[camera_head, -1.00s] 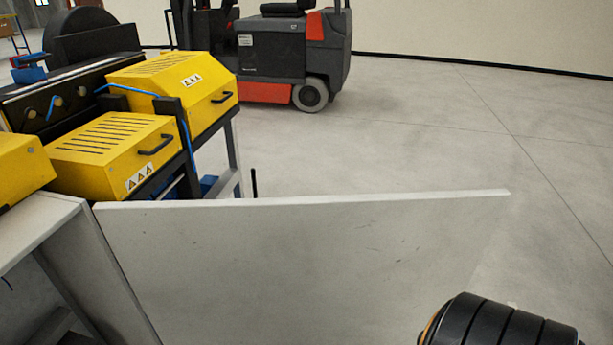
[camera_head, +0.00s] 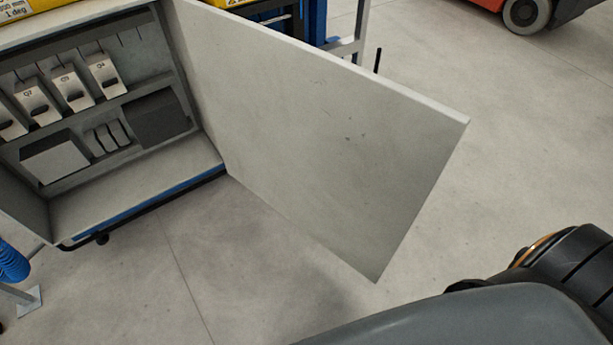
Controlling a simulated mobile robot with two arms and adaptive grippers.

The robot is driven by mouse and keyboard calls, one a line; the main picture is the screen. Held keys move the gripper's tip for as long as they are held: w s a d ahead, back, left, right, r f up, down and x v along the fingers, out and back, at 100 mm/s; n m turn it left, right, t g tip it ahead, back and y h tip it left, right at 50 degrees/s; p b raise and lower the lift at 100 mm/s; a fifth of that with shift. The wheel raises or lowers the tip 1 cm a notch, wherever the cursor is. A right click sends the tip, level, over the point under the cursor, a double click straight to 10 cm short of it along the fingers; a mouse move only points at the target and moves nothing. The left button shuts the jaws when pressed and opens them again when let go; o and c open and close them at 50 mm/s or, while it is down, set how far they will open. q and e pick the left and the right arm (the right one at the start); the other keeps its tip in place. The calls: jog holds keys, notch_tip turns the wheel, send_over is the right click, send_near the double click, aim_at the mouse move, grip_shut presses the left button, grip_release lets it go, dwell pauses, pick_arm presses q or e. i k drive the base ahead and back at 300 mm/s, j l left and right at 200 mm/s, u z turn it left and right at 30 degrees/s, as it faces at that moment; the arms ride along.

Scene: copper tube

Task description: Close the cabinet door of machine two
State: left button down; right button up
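The grey-white cabinet door (camera_head: 310,130) stands wide open. It is hinged at the right side of the cabinet opening and sticks out to the right over the floor. The cabinet (camera_head: 135,195) is at the left, with breakers and dark boxes showing inside. A dark part of my own arm is at the lower right, apart from the door in the picture. Neither of my grippers shows.
A forklift (camera_head: 525,12) stands at the top right, well behind the door. A blue coiled hose (camera_head: 12,262) and a metal foot (camera_head: 28,300) are at the lower left. The concrete floor (camera_head: 240,270) before the cabinet is clear.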

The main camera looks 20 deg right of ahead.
aim_at(350, 155)
jog(key=k+l+u, duration=0.2)
jog(key=l, duration=0.25)
jog(key=l+u, duration=0.2)
jog(key=l, duration=0.25)
jog(key=k+l+u, duration=0.15)
jog(key=l, duration=0.2)
jog(key=k+l+u, duration=0.2)
jog(key=l, duration=0.2)
jog(key=k+l+u, duration=0.2)
jog(key=l+u, duration=0.2)
jog(key=l, duration=0.85)
jog(key=l+u, duration=0.2)
jog(key=l, duration=0.85)
jog(key=j+u, duration=0.2)
jog(key=l, duration=0.05)
